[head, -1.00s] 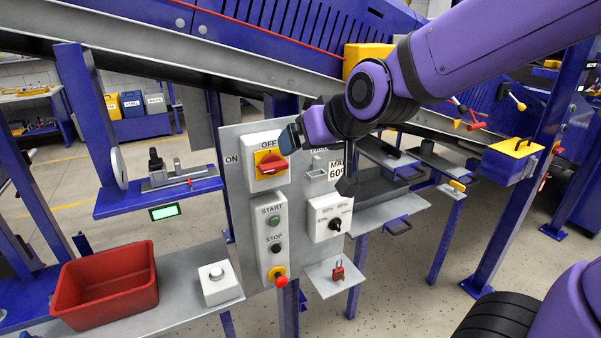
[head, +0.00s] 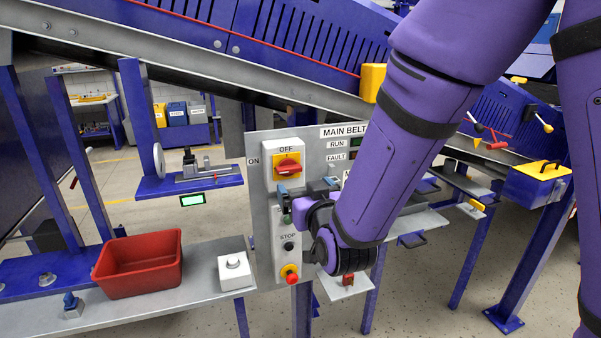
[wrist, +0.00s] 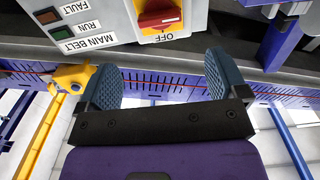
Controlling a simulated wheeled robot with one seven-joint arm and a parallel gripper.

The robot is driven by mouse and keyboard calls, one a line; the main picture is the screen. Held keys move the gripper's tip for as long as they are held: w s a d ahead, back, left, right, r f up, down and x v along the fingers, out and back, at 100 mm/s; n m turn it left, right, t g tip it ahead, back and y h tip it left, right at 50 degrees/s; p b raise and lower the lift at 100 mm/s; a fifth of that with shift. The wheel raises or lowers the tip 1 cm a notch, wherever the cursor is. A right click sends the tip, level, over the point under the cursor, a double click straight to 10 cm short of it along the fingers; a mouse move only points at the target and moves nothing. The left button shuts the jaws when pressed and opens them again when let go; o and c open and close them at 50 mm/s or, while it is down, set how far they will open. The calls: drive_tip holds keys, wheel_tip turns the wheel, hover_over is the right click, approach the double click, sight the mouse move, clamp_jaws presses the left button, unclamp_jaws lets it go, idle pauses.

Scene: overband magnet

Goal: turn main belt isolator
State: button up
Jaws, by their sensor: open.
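The main belt isolator is a red rotary handle (head: 289,169) on a yellow plate in a grey-white box, under an OFF label and right of an ON label. The handle looks roughly crosswise; its exact setting is hard to tell. It also shows upside down at the top of the wrist view (wrist: 159,18). My gripper (head: 303,191) is just below the isolator in the head view, partly hidden by my wrist. In the wrist view my gripper (wrist: 164,85) has its two blue ribbed fingers wide apart with nothing between them. The handle lies beyond the fingertips, apart from them.
The control panel (head: 262,222) carries a STOP button (head: 289,246) and a red emergency button (head: 291,278) below the isolator. A red bin (head: 140,264) and a white button box (head: 235,271) stand on the bench at left. My arm hides the panel's right side.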

sight(291, 170)
drive_tip(key=x, duration=1)
drive_tip(key=shift+w, duration=0.25)
drive_tip(key=c, duration=0.9)
